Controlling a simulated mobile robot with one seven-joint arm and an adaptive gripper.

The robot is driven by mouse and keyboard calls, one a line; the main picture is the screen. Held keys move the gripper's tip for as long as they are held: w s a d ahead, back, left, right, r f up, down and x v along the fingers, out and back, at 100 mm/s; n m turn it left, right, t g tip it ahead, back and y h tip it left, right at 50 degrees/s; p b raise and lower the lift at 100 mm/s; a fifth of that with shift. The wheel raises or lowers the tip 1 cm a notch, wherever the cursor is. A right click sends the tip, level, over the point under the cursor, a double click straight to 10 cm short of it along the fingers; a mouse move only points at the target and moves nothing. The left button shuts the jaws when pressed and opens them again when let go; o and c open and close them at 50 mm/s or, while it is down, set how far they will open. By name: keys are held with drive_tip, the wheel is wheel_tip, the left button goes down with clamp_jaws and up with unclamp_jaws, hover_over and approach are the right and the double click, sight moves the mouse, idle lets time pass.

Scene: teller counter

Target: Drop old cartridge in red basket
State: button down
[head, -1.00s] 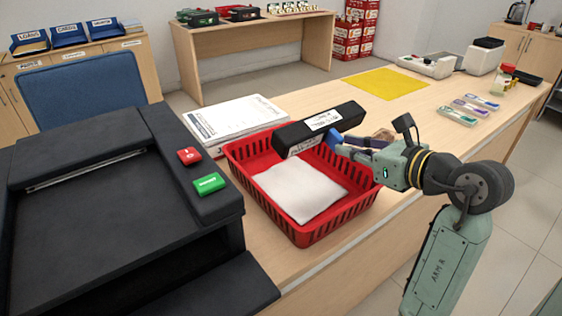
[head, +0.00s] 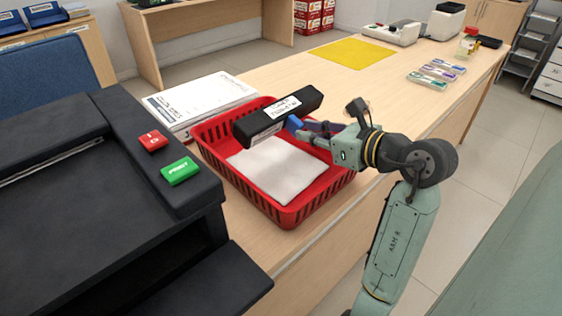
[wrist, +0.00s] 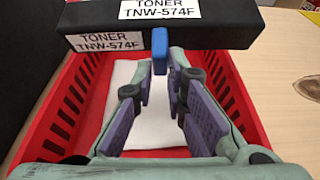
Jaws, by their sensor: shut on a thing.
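The old cartridge is a long black toner box (head: 265,122) with white labels, and the wrist view shows "TONER TNW-574F" on it (wrist: 215,30). My gripper (head: 297,127) is shut on its blue tab (wrist: 160,50) and holds it level above the red basket (head: 290,215). The basket stands on the counter and also shows below the cartridge in the wrist view (wrist: 45,120). A white sheet or cloth (head: 280,170) lies on its floor. The cartridge hides part of the basket's back rim.
A black printer (head: 70,200) with red (head: 152,141) and green (head: 181,170) buttons stands left of the basket. A paper stack (head: 205,98) lies behind it. A yellow mat (head: 352,54) and small colored packs (head: 436,74) lie farther along the counter.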

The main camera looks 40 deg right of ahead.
drive_tip(key=c, duration=1.5)
unclamp_jaws()
drive_tip(key=shift+c, duration=0.2)
drive_tip(key=shift+f, duration=0.1)
drive_tip(key=a+v, duration=0.1)
drive_tip(key=v, duration=1.1)
drive_tip(key=shift+d, duration=0.5)
